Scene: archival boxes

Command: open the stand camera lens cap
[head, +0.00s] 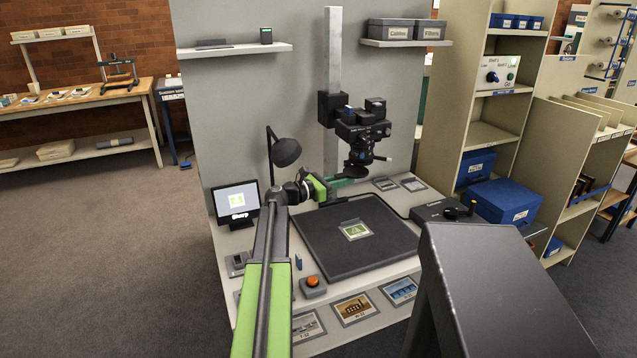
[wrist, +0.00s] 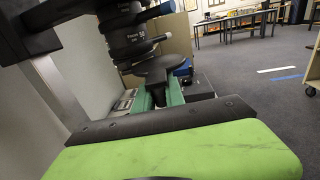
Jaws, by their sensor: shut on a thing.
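The stand camera (head: 363,127) is mounted on a grey column above the copy board. Its lens (head: 357,157) points down; in the wrist view the ringed lens (wrist: 130,42) carries a white marking. The dark round lens cap (head: 353,171) is just below the lens. In the wrist view the cap (wrist: 166,64) is a flat disc, below and to the right of the lens barrel. My gripper (head: 342,182) reaches in from the left under the camera. Its green fingers (wrist: 160,96) are shut on the cap's lower part. Whether the cap touches the lens I cannot tell.
The black copy board (head: 300,240) holds a small green picture (head: 356,231). An orange button (head: 312,282) is at the front. Blue boxes (head: 505,200) stand right.

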